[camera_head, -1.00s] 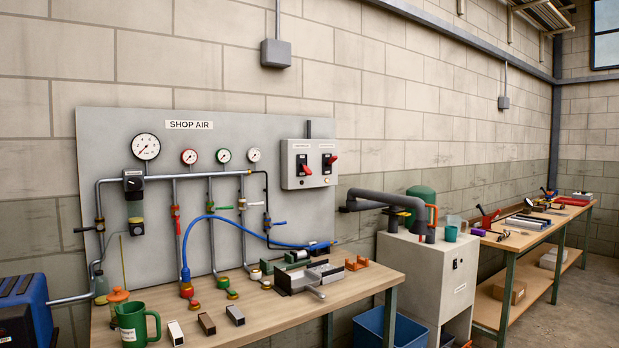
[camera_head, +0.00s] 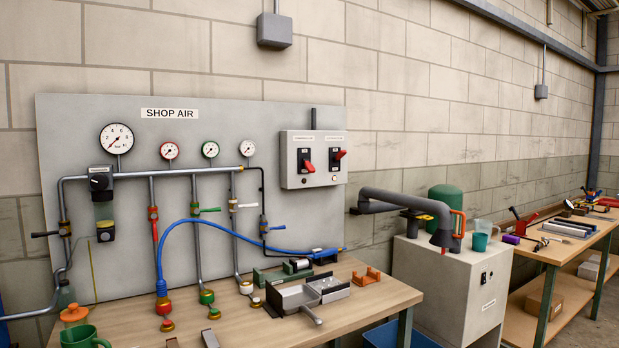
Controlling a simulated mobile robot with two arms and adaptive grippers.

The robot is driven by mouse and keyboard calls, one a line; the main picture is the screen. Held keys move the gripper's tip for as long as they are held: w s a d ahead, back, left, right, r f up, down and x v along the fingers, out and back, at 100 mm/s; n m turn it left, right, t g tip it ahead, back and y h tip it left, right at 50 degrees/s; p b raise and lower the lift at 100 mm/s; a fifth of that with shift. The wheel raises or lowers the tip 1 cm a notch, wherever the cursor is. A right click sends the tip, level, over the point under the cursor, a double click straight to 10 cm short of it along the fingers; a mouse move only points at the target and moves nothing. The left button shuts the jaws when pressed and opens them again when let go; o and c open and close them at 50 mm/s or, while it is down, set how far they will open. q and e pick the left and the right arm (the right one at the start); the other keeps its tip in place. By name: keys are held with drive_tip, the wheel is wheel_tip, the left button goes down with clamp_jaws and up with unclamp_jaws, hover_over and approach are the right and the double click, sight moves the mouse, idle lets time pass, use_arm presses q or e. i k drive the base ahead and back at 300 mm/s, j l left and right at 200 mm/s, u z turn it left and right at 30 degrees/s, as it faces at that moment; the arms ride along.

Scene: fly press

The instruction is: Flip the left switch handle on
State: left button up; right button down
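A grey switch box (camera_head: 314,182) is fixed on the wall panel at its right end, with two red switch handles on black plates. The left switch handle (camera_head: 308,165) slants down to the right. The right switch handle (camera_head: 340,155) points right and slightly up. A small label sits above each switch; its text is too small to read. Neither of my grippers shows in the head view.
A wooden workbench (camera_head: 240,335) stands below the panel, with a blue air hose (camera_head: 215,224), a metal vise-like tray (camera_head: 297,298) and orange brackets (camera_head: 366,277). A grey cabinet with a thick pipe (camera_head: 435,275) stands to the right. A green mug (camera_head: 80,338) is at front left.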

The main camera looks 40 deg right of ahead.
sight(310, 168)
drive_tip(key=i+l, duration=0.15)
drive_tip(key=l, duration=0.3)
drive_tip(key=i+l+u, duration=0.1)
drive_tip(key=l, duration=0.35)
drive_tip(key=i+l, duration=0.2)
drive_tip(key=l, duration=0.25)
drive_tip(key=i+l+u, duration=0.1)
drive_tip(key=l, duration=0.35)
drive_tip(key=i+l, duration=0.15)
drive_tip(key=l, duration=0.3)
drive_tip(key=i+l+u, duration=0.1)
drive_tip(key=l, duration=0.4)
drive_tip(key=i+l, duration=0.1)
drive_tip(key=l, duration=0.35)
drive_tip(key=i+l+u, duration=0.1)
drive_tip(key=l, duration=0.4)
